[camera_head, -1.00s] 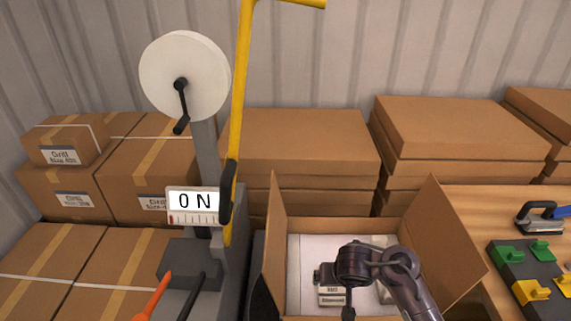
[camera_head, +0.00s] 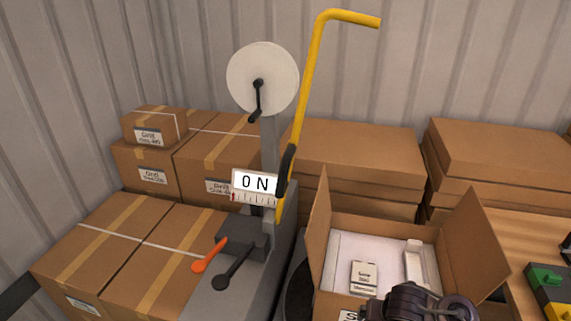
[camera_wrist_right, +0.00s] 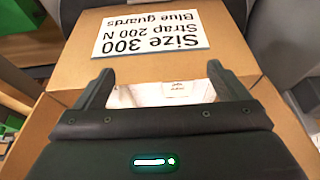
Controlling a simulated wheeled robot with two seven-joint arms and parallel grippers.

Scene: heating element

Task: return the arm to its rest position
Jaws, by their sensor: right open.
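My right arm (camera_head: 420,303) shows at the bottom of the head view, in front of the open carton (camera_head: 318,240). Its gripper fingers are out of that view. In the right wrist view my right gripper (camera_wrist_right: 157,88) is open, with nothing between its fingers. It faces the carton (camera_wrist_right: 75,78), whose white label (camera_wrist_right: 152,34) reads "Size 300, Strap 200 N, Blue guards" upside down. The carton's pale inside shows between the fingers. In the head view a small labelled pack (camera_head: 364,277) and a white piece (camera_head: 415,262) lie in the carton. My left gripper is not in view.
Left of the carton stands a strapping machine with a white reel (camera_head: 262,79), a tall yellow handle (camera_head: 310,90), a "0 N" display (camera_head: 255,183) and an orange lever (camera_head: 210,255). Closed boxes (camera_head: 90,240) fill the left.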

